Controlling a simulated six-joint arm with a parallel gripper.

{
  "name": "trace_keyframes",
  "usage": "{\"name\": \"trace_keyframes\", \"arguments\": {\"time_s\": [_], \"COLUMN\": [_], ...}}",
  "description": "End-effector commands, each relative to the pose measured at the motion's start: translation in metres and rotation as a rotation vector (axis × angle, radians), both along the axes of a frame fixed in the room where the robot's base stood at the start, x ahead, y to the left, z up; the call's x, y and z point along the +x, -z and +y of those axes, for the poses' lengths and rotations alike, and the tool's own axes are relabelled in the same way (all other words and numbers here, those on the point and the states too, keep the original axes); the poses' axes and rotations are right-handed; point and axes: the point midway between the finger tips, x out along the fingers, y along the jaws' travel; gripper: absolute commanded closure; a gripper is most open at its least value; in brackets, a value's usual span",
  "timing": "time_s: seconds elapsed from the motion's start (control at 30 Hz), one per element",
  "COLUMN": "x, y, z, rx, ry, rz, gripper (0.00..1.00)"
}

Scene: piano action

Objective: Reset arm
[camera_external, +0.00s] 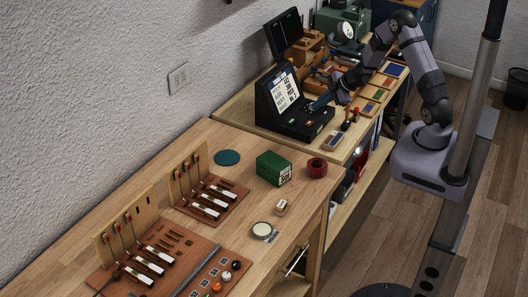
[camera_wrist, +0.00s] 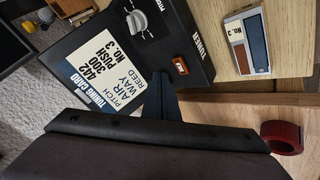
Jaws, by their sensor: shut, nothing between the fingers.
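My gripper (camera_external: 319,103) is shut and empty, over the black tuner case (camera_external: 306,124) on the back bench. In the wrist view my gripper's dark blue fingers (camera_wrist: 158,100) are together, pointing at the tuner (camera_wrist: 190,38) beside its white printed card (camera_wrist: 112,55). An orange button (camera_wrist: 180,66) and a grey knob (camera_wrist: 135,22) show on the tuner, apart from the fingers. Whether the fingertips touch the tuner is unclear.
A small case marked No. 3 (camera_wrist: 247,42) lies beside the tuner. A red ring (camera_external: 317,168) and a green box (camera_external: 273,168) stand on the front bench (camera_external: 240,140). Upright red-topped items (camera_external: 355,113) stand right of the tuner. Key-action boards (camera_external: 212,203) occupy the front left.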

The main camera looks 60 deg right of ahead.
Motion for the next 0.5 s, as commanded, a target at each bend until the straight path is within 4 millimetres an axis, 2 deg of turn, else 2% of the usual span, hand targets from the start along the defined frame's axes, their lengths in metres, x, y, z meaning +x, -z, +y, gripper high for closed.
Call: {"name": "trace_keyframes", "arguments": {"time_s": [0.07, 0.13, 0.27, 0.37, 0.47, 0.5], "x": [-0.012, -0.032, -0.095, -0.154, -0.214, -0.237], "y": [0.010, 0.023, 0.052, 0.066, 0.063, 0.057], "z": [-0.018, -0.035, -0.054, -0.052, -0.037, -0.025], "rx": [-0.019, -0.026, -0.013, 0.013, 0.051, 0.071], "ry": [0.094, 0.212, 0.468, 0.663, 0.862, 0.937], "rz": [0.063, 0.141, 0.339, 0.503, 0.666, 0.729], "gripper": [1.00, 1.00, 1.00, 1.00, 1.00, 1.00]}}
